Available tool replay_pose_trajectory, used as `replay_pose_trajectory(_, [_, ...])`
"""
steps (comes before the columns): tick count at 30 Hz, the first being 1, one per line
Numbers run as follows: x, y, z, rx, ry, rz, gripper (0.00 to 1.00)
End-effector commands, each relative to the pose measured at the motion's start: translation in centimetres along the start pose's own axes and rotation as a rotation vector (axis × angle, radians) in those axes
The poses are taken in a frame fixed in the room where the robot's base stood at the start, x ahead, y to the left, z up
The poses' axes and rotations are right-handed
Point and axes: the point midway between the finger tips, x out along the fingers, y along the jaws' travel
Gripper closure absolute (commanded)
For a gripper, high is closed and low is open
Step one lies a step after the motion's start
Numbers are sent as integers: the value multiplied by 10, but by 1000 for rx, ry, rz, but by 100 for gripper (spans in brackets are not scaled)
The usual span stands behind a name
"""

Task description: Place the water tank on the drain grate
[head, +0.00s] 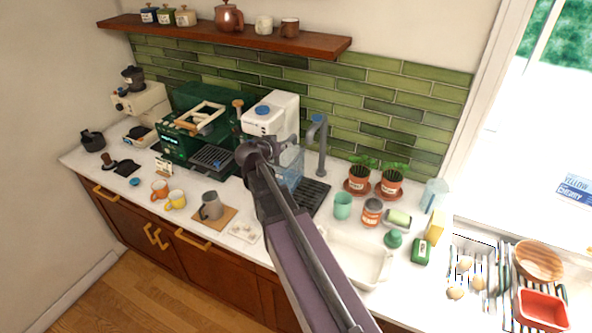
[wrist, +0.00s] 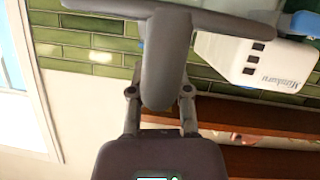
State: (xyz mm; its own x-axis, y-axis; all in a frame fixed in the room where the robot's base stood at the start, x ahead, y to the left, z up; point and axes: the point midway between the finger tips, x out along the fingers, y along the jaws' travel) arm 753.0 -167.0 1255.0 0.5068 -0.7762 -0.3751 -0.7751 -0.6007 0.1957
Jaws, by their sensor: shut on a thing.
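The water tank (head: 291,168) is a clear, bluish box in the head view, partly hidden behind my gripper and arm. My gripper (head: 264,150) is at the tank's upper left, shut on the tank. In the wrist view, my gripper's fingers (wrist: 160,98) close around a thick grey upright part joined to a grey crossbar, with bluish edges behind it. The black drain grate (head: 316,196) lies on the counter in front and to the right of the tank. The tank overlaps its far left part in the picture; I cannot tell whether they touch.
The grey faucet (head: 320,148) rises just right of the tank. Two potted plants (head: 361,175) and a mint cup (head: 342,206) stand right of the grate.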

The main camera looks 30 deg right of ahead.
Motion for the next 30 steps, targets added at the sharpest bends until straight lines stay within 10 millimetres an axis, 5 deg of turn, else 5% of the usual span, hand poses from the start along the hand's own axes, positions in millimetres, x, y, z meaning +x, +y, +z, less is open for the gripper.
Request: replay_pose_trajectory(30, [34, -20, 85, -2, 2, -2, 100])
